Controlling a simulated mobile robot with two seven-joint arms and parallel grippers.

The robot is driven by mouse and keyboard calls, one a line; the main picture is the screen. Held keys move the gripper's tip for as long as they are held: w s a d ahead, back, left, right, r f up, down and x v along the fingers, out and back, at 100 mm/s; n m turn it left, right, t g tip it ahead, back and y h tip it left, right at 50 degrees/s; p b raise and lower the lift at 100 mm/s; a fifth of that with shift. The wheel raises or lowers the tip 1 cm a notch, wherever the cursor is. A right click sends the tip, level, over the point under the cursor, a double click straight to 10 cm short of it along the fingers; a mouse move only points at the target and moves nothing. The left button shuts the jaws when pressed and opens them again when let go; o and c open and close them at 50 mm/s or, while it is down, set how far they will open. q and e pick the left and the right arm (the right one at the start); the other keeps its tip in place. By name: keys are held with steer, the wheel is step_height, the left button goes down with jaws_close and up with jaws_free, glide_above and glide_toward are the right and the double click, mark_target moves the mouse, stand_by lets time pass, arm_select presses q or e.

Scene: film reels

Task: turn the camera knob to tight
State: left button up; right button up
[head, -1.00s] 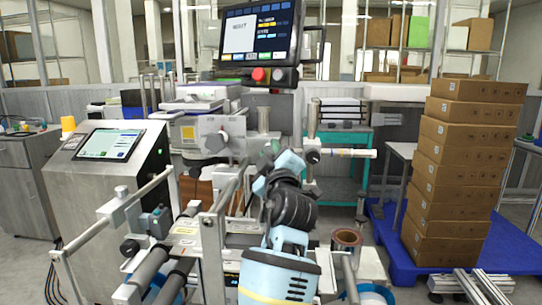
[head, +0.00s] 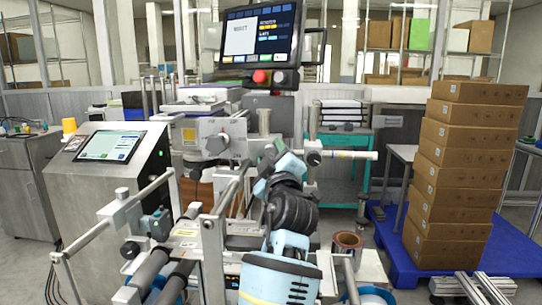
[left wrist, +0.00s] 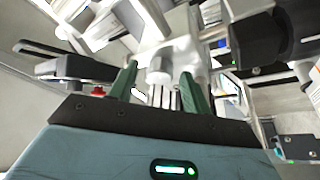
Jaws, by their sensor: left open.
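The camera unit is a pale grey box (head: 188,133) on the machine in the head view. A grey knob (head: 216,143) sits on its front. My left gripper (head: 262,172) is in front of the machine, right of this knob, and its fingertips are hard to make out there. In the left wrist view the left gripper (left wrist: 158,80) is open, with two green fingers apart. A pale round knob-like part (left wrist: 160,66) shows between and beyond the fingers. I cannot tell whether they touch it, nor read the knob's setting. My right gripper is not in view.
A monitor (head: 262,36) with a red button hangs above the machine. Metal rails (head: 212,245) and rollers stand left of my arm. A black knob (head: 313,157) on a post is close to its right. Stacked boxes (head: 465,170) stand on a blue pallet at right.

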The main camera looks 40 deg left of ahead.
arm_select(q)
steer(key=b+v, duration=0.1)
steer(key=v, duration=0.6)
steer(key=shift+s+d, duration=0.15)
steer(key=shift+s, duration=0.05)
steer(key=shift+f, duration=0.1)
